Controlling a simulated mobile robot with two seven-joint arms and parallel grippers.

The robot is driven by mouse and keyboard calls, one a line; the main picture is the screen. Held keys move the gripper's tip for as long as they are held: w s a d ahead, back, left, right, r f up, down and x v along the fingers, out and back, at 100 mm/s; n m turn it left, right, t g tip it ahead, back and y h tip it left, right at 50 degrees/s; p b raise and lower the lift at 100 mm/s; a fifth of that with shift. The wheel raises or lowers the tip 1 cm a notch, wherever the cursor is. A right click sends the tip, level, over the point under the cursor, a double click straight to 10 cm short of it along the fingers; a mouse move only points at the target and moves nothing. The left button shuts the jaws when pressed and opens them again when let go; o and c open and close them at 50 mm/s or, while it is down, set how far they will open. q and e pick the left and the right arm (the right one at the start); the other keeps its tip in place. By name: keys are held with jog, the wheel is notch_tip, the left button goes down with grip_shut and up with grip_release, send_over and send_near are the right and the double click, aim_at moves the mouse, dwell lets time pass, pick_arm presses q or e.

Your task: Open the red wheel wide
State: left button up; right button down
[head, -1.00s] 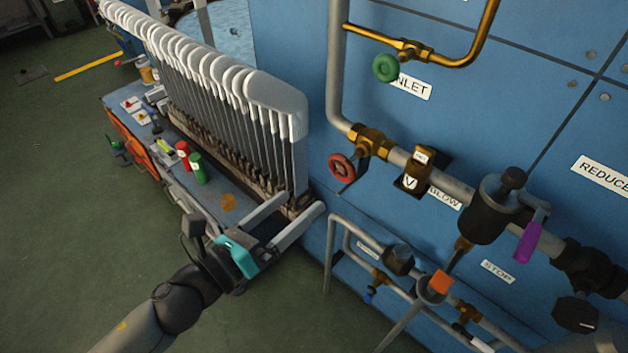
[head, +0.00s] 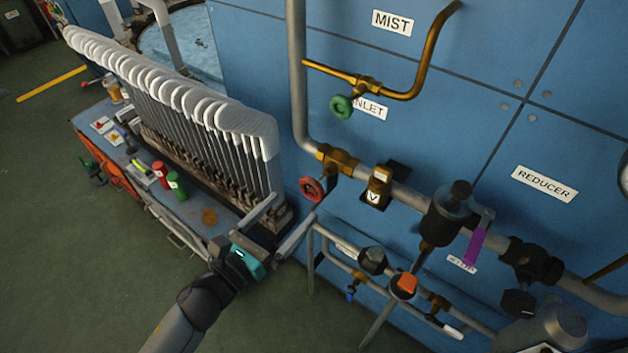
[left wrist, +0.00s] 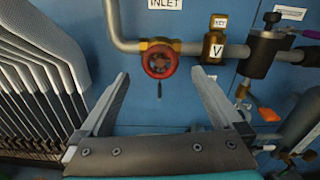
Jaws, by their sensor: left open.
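The red wheel (head: 312,189) is a small handwheel on a brass valve (head: 337,159) in the pipe on the blue wall. It also shows in the left wrist view (left wrist: 159,61), facing the camera, just beyond the gap between the fingers. My left gripper (head: 294,212) is open and empty, with its fingertips a little below and left of the wheel in the head view. In the left wrist view its fingers (left wrist: 161,78) spread to either side of the wheel, apart from it. My right gripper is not in view.
A row of white sock boards (head: 245,119) stands close to the left of my gripper. A green wheel (head: 341,107) sits on the brass pipe above. A brass block marked V (head: 377,189) is right of the red wheel. Lower pipes (head: 331,244) run beneath.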

aim_at(309, 190)
pick_arm(q)
jog(key=x, duration=0.8)
jog(key=shift+w+d, duration=0.2)
jog(key=shift+w, duration=0.1)
jog(key=shift+c, duration=0.2)
jog(key=c, duration=1.2)
jog(key=shift+c, duration=0.2)
